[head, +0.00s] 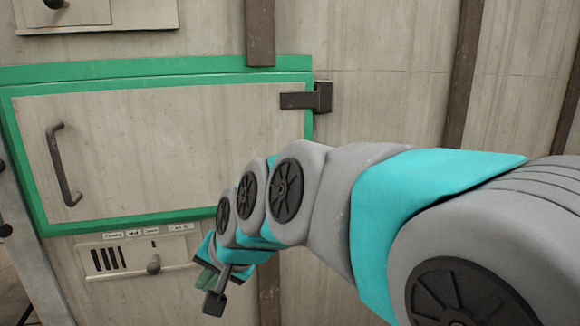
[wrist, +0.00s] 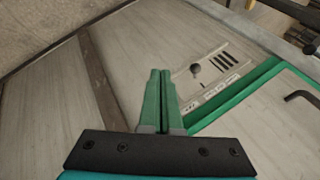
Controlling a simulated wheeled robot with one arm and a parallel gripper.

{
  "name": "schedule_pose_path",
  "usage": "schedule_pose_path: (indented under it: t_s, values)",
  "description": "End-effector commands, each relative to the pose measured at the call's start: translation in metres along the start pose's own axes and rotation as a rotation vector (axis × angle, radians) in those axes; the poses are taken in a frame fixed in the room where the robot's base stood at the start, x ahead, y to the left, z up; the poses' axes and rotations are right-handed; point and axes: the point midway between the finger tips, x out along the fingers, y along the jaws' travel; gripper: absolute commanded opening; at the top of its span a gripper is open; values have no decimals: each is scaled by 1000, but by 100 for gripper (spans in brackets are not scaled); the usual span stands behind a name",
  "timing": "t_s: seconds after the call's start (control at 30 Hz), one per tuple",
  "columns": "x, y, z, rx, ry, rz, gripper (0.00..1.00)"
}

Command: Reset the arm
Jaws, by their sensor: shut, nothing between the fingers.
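My arm reaches in from the right in the head view, and its end is low in the middle of the picture. My gripper (wrist: 160,80) has green fingers that lie together, shut and empty, in the wrist view. In the head view the gripper (head: 206,281) is partly hidden by my own wrist. It is in front of the wall, just right of the small control panel (head: 112,268) and below the green-framed door (head: 180,140). I cannot tell the exact gap between the fingertips and the wall.
The door is closed, with a dark bar handle (head: 62,165) on its left and a dark latch or hinge (head: 308,97) on its right. The control panel has a small knob (wrist: 197,69). Dark vertical strips (head: 465,70) run along the wall. The wall right of the door looks clear.

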Motion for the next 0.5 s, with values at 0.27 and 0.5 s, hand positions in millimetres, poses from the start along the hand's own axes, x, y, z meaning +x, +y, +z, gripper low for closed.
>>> schedule_pose_path:
  t_s: [0.27, 0.5]
  values:
    - [-37, 184, 48, -60, -150, 310, 0]
    - [-83, 299, 131, -76, -362, 494, 0]
